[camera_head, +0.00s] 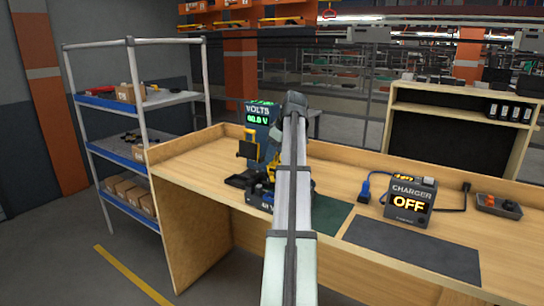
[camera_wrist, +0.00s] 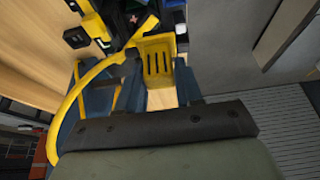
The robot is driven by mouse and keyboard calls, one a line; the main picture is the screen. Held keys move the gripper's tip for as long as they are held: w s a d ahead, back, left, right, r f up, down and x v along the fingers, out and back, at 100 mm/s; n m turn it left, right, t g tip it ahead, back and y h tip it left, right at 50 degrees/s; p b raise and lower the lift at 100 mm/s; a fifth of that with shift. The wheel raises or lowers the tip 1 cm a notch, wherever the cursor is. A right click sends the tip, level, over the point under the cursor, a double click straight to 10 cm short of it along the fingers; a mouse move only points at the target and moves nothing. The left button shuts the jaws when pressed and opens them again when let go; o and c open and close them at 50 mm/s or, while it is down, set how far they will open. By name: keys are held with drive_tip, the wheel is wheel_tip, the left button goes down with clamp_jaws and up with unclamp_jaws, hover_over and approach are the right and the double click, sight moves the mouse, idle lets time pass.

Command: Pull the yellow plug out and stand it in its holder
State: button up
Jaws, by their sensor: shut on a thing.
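The yellow plug (camera_wrist: 157,58), a slotted yellow body, sits between my gripper's fingers in the wrist view. My gripper (camera_wrist: 160,82) is shut on it. A thick yellow cable (camera_wrist: 66,112) curves around the left finger. Dark and yellow parts crowd the plug's far end, so I cannot tell whether it is still seated. In the head view my arm hides the gripper and most of the plug area. A blue device with a green VOLTS display (camera_head: 259,116) reading 00.0 V stands there, with a yellow and black part (camera_head: 248,151) beside it. I cannot tell which part is the holder.
The charger (camera_head: 408,202) reads OFF, with a blue connector (camera_head: 365,190) to its left. A grey tray (camera_head: 498,210) with orange pieces lies far right. The dark mat (camera_head: 411,248) is clear. A low wooden rim runs along the bench's back.

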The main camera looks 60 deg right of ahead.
drive_tip(key=w+d, duration=0.3)
drive_tip(key=d, duration=0.7)
drive_tip(key=w+d+f, duration=0.1)
drive_tip(key=w+d, duration=0.2)
drive_tip(key=d, duration=0.7)
drive_tip(key=shift+w+d+f, duration=0.15)
drive_tip(key=shift+w+f, duration=0.05)
idle(0.7)
drive_tip(key=shift+f, duration=4.8)
drive_tip(key=shift+f, duration=1.05)
drive_tip(key=o, duration=1.1)
drive_tip(key=v, duration=1.3)
drive_tip(key=shift+s+r, duration=0.15)
drive_tip(key=shift+r, duration=0.2)
